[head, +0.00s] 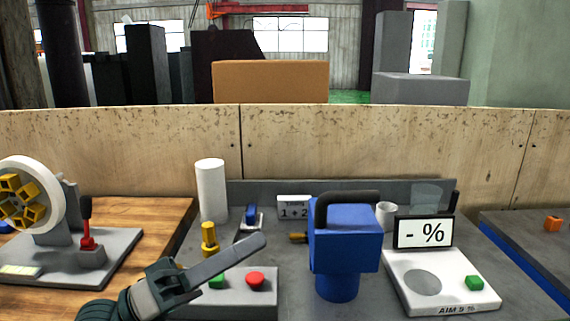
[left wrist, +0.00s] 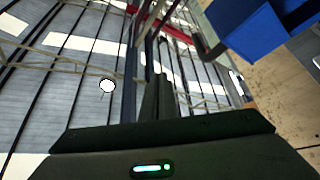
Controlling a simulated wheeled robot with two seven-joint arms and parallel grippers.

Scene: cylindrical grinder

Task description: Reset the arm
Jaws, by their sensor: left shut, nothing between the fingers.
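My left gripper (head: 258,242) reaches in from the bottom left of the head view. Its fingers are together, empty, and point up and to the right, above the grey button box. In the left wrist view the shut fingers (left wrist: 160,82) point up toward the roof and windows. My right gripper is in neither view. The blue machine head (head: 345,240) with its dark handle stands just right of my left fingertips, apart from them in the picture. A blue body also shows in the left wrist view (left wrist: 250,28) at the upper right.
The button box has a green button (head: 217,282) and a red button (head: 255,279). A white cylinder (head: 211,190) stands behind. A scale with a "- %" display (head: 423,233) is at the right. A wheel fixture (head: 30,197) stands on the wooden table at the left. A wooden wall closes the back.

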